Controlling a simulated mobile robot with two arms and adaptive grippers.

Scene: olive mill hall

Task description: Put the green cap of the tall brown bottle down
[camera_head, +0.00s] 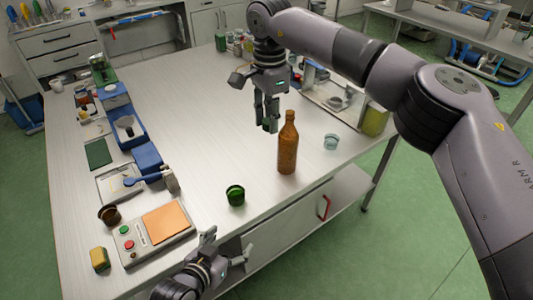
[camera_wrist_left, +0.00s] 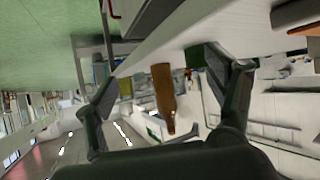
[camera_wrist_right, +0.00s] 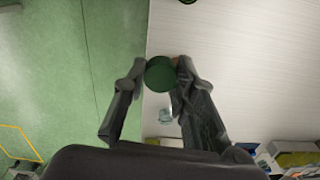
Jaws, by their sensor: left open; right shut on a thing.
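The tall brown bottle (camera_head: 288,150) stands upright on the table with no cap visible on its top; it also shows upside down in the left wrist view (camera_wrist_left: 163,90). My right gripper (camera_head: 267,122) is shut on the green cap and holds it above the table, just left of and behind the bottle's neck in the head view. The green cap (camera_wrist_right: 160,75) shows between the fingertips in the right wrist view, with a sliver of brown beside it. My left gripper (camera_head: 228,248) is open and empty at the table's front edge.
A green cup (camera_head: 235,197) stands left of the bottle and a clear glass (camera_head: 331,142) right of it. A control box with an orange pad (camera_head: 165,224) and a blue tray (camera_head: 122,118) lie left. The middle of the table (camera_head: 200,125) is clear.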

